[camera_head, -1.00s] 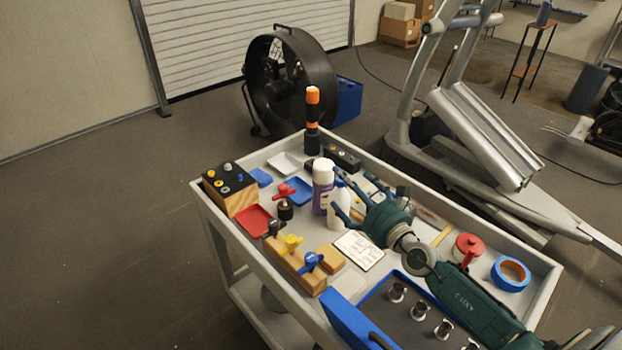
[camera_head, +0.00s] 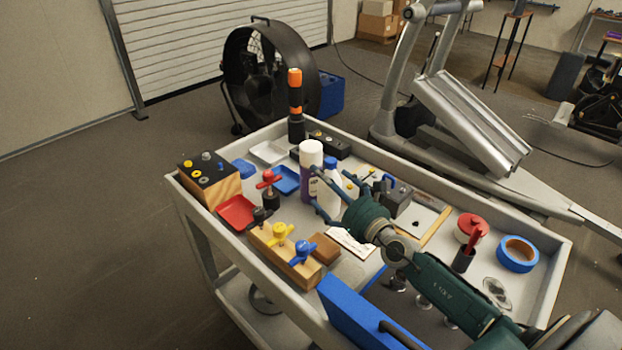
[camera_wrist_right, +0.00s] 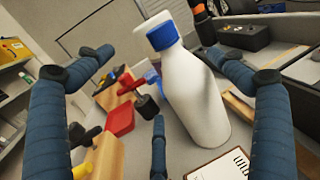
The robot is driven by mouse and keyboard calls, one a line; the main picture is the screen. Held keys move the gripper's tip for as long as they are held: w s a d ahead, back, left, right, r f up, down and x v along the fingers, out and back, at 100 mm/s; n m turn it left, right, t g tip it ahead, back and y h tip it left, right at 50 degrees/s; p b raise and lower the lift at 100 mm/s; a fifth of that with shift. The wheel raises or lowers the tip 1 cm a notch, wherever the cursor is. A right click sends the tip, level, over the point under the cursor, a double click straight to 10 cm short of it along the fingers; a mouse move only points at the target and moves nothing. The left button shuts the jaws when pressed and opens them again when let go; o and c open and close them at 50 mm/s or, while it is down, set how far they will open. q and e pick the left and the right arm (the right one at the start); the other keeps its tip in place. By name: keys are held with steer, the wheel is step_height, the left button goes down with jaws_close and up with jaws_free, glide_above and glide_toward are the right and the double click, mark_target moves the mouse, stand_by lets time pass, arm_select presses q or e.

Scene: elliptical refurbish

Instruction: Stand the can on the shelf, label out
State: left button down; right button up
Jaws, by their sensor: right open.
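A purple can with a white top (camera_head: 311,172) stands upright on the grey cart, its label partly visible. A white bottle with a blue cap (camera_head: 331,187) stands just in front of it. My right gripper (camera_head: 324,195) is open, with its fingers spread beside the bottle and close to the can. The cart's lower shelf (camera_head: 232,292) shows beneath the top. My left gripper is not in view.
Near the can stand a black-and-orange flashlight (camera_head: 295,105), a red tray (camera_head: 236,212) and a wooden block with coloured valve handles (camera_head: 285,255). Blue tape (camera_head: 517,254) lies at the right. The raised cart rim (camera_head: 450,190) surrounds everything. A fan (camera_head: 270,75) stands behind.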

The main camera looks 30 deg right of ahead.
mark_target(307, 162)
steer(key=w, duration=0.6)
steer(key=w+a, duration=0.1)
steer(key=w, duration=0.2)
steer(key=shift+w+r+b, duration=0.3)
steer(key=shift+r, duration=0.05)
steer(key=shift+s+r, duration=0.1)
steer(key=c, duration=1.6)
steer(key=shift+r, duration=0.1)
steer(key=shift+c, duration=1.2)
